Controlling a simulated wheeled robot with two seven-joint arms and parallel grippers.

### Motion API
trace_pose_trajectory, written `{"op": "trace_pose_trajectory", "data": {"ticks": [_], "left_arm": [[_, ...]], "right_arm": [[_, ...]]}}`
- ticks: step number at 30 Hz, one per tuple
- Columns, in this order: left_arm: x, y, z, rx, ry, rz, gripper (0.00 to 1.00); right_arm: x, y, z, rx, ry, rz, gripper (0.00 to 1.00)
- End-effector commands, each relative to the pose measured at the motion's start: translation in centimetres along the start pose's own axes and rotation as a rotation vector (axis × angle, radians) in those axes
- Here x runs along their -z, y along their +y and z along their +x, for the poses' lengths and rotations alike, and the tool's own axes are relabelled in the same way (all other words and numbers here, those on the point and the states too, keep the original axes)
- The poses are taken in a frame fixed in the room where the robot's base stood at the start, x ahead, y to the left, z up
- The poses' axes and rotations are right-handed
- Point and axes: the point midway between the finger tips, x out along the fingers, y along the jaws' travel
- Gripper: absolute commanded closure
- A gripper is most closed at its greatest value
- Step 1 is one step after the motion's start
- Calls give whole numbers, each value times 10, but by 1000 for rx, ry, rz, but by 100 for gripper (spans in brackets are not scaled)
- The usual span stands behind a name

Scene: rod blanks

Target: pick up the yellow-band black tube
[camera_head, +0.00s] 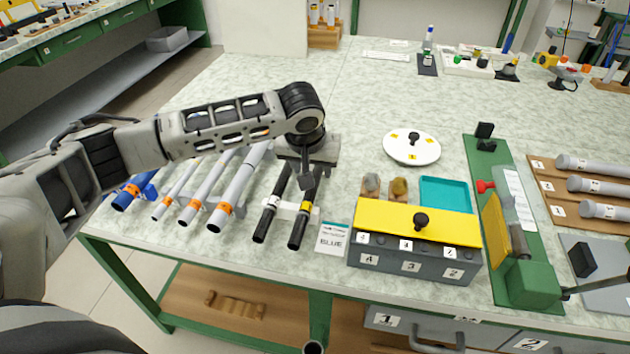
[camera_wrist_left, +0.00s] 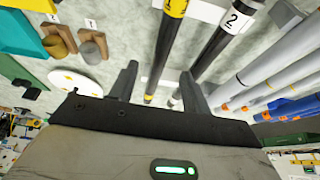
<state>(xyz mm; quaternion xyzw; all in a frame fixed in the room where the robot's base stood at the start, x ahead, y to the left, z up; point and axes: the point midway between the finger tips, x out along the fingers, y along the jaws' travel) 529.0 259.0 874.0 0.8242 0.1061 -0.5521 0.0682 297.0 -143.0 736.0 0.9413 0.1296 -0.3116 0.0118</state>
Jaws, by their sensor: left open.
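The yellow-band black tube (camera_head: 298,230) lies on the rack at the table's front edge, the right one of two black tubes. Its yellow band shows in the left wrist view (camera_wrist_left: 176,8). The white-band black tube (camera_head: 264,225) lies just left of it; its band reads 2 in the left wrist view (camera_wrist_left: 234,18). My left gripper (camera_head: 305,181) is over the far part of the black tubes, pointing down. In the left wrist view its fingers (camera_wrist_left: 158,82) are apart, with the yellow-band tube seen between them. I cannot tell the height gap. My right gripper is not in view.
Grey tubes (camera_head: 222,205) and a blue tube (camera_head: 128,194) lie to the left. A label card reading BLUE (camera_head: 332,238) and a grey box with a yellow lid (camera_head: 390,222) stand to the right. A white disc (camera_head: 411,148) lies behind the box.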

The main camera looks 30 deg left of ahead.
Motion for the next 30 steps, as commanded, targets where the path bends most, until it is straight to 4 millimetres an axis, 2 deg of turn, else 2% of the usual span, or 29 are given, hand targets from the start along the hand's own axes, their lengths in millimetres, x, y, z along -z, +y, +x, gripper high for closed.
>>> {"op": "trace_pose_trajectory", "data": {"ticks": [7, 15, 24, 25, 28, 29, 30], "left_arm": [[2, -1, 19, 1, 0, -1, 52], [6, -1, 56, 0, 1, 1, 52], [6, -1, 62, -1, 2, 2, 52], [6, -1, 62, -1, 2, 2, 58], [6, -1, 61, -1, 2, 2, 85], [6, -1, 61, -1, 2, 2, 91], [6, -1, 61, -1, 2, 2, 91]], "right_arm": [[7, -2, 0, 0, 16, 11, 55], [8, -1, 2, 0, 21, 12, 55], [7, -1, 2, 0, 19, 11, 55], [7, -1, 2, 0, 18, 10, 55], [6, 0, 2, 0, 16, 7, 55], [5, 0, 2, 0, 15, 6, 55], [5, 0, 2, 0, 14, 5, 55]]}}
